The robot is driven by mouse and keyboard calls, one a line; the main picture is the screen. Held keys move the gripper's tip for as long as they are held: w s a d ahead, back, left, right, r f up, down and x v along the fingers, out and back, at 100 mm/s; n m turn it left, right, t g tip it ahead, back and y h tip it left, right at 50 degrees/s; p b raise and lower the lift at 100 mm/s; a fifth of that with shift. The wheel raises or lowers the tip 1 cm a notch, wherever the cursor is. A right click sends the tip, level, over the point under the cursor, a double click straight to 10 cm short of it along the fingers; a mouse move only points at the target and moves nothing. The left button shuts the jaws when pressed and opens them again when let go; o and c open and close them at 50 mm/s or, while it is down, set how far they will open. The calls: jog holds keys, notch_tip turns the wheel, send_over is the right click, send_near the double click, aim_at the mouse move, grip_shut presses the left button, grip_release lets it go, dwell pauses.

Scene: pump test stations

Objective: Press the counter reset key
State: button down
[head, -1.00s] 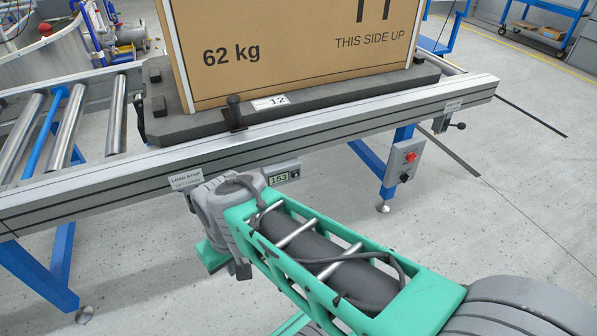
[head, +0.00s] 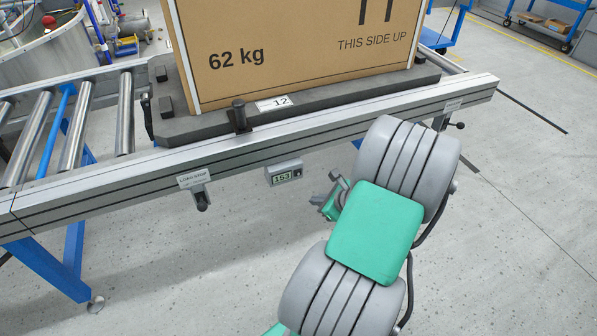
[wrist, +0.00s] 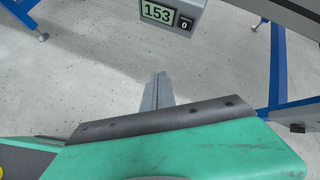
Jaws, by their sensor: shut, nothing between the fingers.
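The counter (head: 284,173) is a small grey box under the conveyor's front rail, with a display reading 153. Its reset key (head: 298,173) is a small dark key at the right of the display. In the wrist view the counter (wrist: 172,15) is at the top edge, and the key (wrist: 185,23) is marked 0. My gripper (head: 337,184) is to the right of the counter and apart from it. In the wrist view my gripper's fingers (wrist: 157,90) are together, with nothing between them, pointing below and left of the key.
The conveyor rail (head: 340,128) runs above the counter. A load stop label (head: 193,180) with a dark lever (head: 202,200) is to the left. A large 62 kg carton (head: 300,50) rests on a dark pallet (head: 200,128). The floor in front is clear.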

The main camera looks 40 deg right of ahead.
aim_at(298, 173)
jog(key=w+d+b, duration=0.2)
jog(key=w, duration=0.6)
jog(key=shift+w+d+b, duration=0.2)
jog(key=shift+w+b, duration=0.05)
jog(key=shift+b, duration=0.1)
dwell(1.9)
jog(key=shift+w+d+p, duration=0.15)
jog(key=shift+w+p, duration=0.25)
